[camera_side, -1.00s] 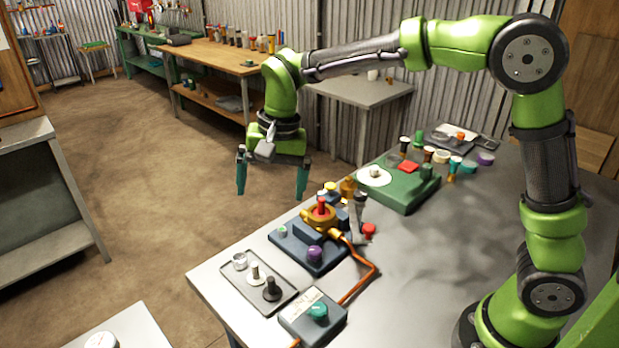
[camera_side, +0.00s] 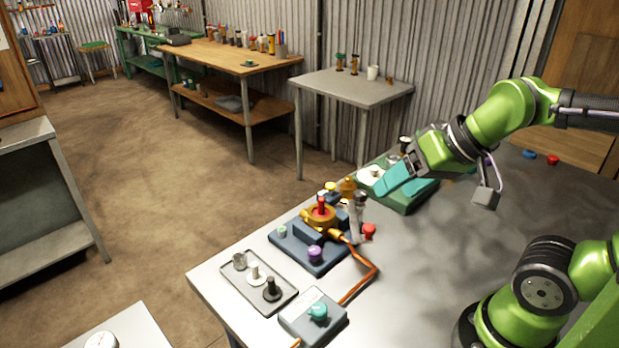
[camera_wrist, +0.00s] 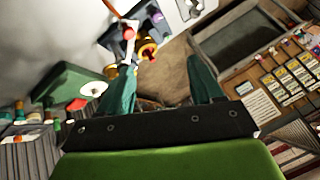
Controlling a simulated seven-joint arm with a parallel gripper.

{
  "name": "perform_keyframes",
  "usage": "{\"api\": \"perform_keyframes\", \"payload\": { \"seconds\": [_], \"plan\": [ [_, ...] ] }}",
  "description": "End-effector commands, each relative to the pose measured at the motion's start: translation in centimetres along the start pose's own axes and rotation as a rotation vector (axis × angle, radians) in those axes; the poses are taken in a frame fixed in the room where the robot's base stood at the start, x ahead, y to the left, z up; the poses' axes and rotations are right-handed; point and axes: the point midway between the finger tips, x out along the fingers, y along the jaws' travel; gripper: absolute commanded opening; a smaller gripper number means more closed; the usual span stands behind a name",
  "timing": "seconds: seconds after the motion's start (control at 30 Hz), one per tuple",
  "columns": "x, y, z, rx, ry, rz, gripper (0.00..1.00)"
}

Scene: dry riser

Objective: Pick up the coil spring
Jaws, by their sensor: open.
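A small silvery, ring-like piece (camera_side: 239,261) lies at the far left end of the shallow grey tray (camera_side: 282,299) in the side view; it may be the coil spring, but it is too small to tell. A white piece (camera_side: 254,272) and a black piece (camera_side: 271,289) stand in the same tray. My gripper (camera_side: 402,185) is tilted beside the green block, well to the right of the tray. In the wrist view, its teal fingers (camera_wrist: 160,80) are spread with nothing between them. I cannot make out the spring in the wrist view.
The blue fixture (camera_side: 312,262) with its brass fitting (camera_side: 321,214) and red-topped stem stands behind the tray. The grey box with a teal knob (camera_side: 317,312) and an orange hose (camera_side: 366,283) lie to its right. The green block (camera_side: 410,205) is near my gripper. The right-hand tabletop has free room.

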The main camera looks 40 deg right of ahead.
Motion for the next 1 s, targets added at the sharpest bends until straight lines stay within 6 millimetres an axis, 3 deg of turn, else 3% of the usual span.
{"api": "perform_keyframes", "payload": {
  "seconds": [0.3, 0.47, 0.77, 1.0],
  "plan": [
    [0.1, -0.1, 0.1, -0.004, -0.006, -0.002, 0.62],
    [1.9, -0.6, 0.4, -0.022, -0.091, 0.013, 0.62],
    [7.6, -6.3, -4.7, -0.194, -0.299, 0.065, 0.62],
    [14.5, -11.6, -7.7, -0.388, -0.46, 0.113, 0.62]
  ]
}}
